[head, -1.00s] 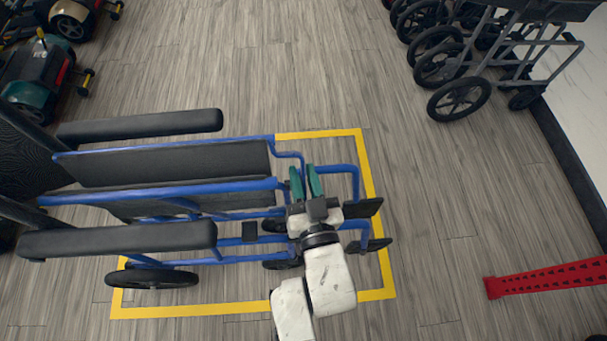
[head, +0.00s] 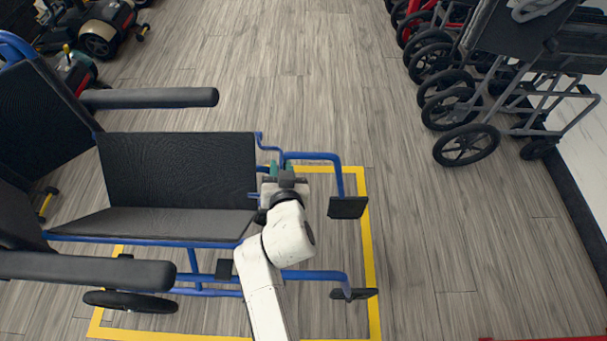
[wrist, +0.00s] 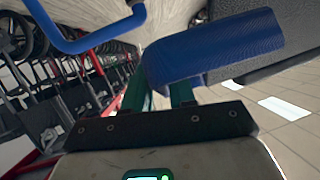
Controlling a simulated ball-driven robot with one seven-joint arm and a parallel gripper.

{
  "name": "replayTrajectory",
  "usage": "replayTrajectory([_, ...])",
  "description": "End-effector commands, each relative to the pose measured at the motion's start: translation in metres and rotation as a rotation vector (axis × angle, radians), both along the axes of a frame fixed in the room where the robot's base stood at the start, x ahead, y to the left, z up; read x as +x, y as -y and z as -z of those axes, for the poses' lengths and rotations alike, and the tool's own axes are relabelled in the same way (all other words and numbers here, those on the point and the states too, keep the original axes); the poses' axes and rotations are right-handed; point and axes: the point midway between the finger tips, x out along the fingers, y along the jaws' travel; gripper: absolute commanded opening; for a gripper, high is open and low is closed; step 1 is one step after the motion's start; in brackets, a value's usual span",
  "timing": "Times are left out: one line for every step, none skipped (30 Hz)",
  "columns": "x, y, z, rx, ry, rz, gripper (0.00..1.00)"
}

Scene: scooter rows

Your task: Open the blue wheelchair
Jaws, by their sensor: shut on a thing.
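The blue wheelchair (head: 180,168) stands at the left of the head view, with its blue frame and black seat. Its seat is spread into a shallow V, with the two armrests well apart. My gripper (head: 276,168) is at the front end of the far seat rail, near the far footrest tube. In the wrist view the green fingers (wrist: 158,95) are shut on a thick blue frame tube (wrist: 215,48), the far seat rail. The fingertips are partly hidden behind the tube. My white arm hides part of the near front frame.
A yellow floor outline (head: 371,260) surrounds the wheelchair. Folded wheelchairs (head: 500,90) stand in a row at the right by the wall. Scooters (head: 100,30) are at the upper left. The floor between is clear.

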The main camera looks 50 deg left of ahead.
Motion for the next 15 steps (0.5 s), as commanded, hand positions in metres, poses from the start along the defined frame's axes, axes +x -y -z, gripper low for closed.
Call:
replayTrajectory([0.0239,0.0091,0.0032,-0.019,-0.004,0.046,0.0])
replayTrajectory([0.0249,0.0095,0.0031,-0.02,-0.005,0.049,0.0])
replayTrajectory([0.0257,0.0101,0.0028,-0.021,-0.004,0.051,0.0])
replayTrajectory([0.026,0.0104,0.0027,-0.021,-0.004,0.051,0.0])
replayTrajectory([0.0263,0.0106,0.0025,-0.022,-0.003,0.051,0.0])
replayTrajectory([0.0266,0.0108,0.0025,-0.022,-0.001,0.052,0.0])
replayTrajectory([0.0267,0.0109,0.0025,-0.023,-0.001,0.052,0.0])
replayTrajectory([0.0267,0.0109,0.0025,-0.023,-0.001,0.052,0.0])
replayTrajectory([0.0267,0.0108,0.0026,-0.023,0.0,0.052,0.0])
replayTrajectory([0.0268,0.0108,0.0028,-0.024,0.001,0.052,0.4])
replayTrajectory([0.0266,0.0108,0.003,-0.025,0.002,0.051,0.43])
replayTrajectory([0.0264,0.0107,0.0028,-0.023,0.001,0.051,0.44])
replayTrajectory([0.026,0.0104,0.0027,-0.023,0.001,0.05,0.44])
replayTrajectory([0.0255,0.01,0.0025,-0.023,0.001,0.049,0.44])
replayTrajectory([0.0246,0.0093,0.002,-0.022,0.002,0.047,0.44])
